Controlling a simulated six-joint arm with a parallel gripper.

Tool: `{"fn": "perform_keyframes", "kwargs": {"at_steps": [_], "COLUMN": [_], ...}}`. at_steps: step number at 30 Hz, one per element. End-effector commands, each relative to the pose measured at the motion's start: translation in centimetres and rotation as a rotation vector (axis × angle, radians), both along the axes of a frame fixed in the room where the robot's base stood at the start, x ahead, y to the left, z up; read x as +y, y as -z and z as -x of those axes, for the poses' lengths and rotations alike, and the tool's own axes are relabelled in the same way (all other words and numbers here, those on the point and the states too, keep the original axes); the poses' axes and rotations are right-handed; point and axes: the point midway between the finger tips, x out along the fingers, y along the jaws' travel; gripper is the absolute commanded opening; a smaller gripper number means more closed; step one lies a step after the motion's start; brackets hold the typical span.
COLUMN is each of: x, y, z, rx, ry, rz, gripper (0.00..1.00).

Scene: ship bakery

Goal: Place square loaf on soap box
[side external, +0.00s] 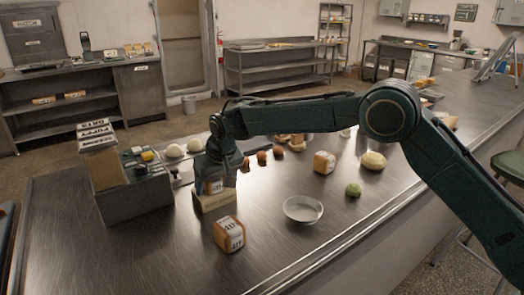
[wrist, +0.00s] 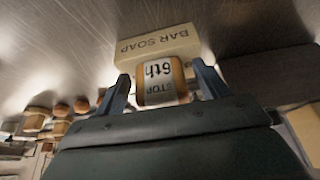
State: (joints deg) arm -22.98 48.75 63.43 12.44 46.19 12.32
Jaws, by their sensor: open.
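The cream soap box (side external: 216,204) lies on the steel counter, and its "BAR SOAP" face shows in the wrist view (wrist: 157,43). A square loaf (side external: 214,187) with an orange-brown crust and a white label sits on top of the box. In the wrist view the loaf (wrist: 161,82) shows "6th" and "STOP" upside down. My gripper (side external: 215,183) is low over the box, its fingers on either side of the loaf. In the wrist view my gripper (wrist: 160,73) is open, with a gap between each finger and the loaf. The gripper partly hides the loaf in the side view.
A grey crate (side external: 135,200) stands close left. Small brown rolls (side external: 262,157) lie behind.

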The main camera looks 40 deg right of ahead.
Motion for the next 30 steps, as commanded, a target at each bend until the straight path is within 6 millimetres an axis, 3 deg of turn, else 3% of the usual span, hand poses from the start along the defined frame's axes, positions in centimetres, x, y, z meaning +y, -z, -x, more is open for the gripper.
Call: {"fn": "perform_keyframes", "kwargs": {"at_steps": [11, 30], "x": [0.0, 0.0], "y": [-1.9, -10.4], "z": [0.6, 4.1], "rx": [-0.001, 0.0], "ry": [0.0, 0.0], "rz": [-0.001, -0.001], "gripper": [0.72, 0.72]}}
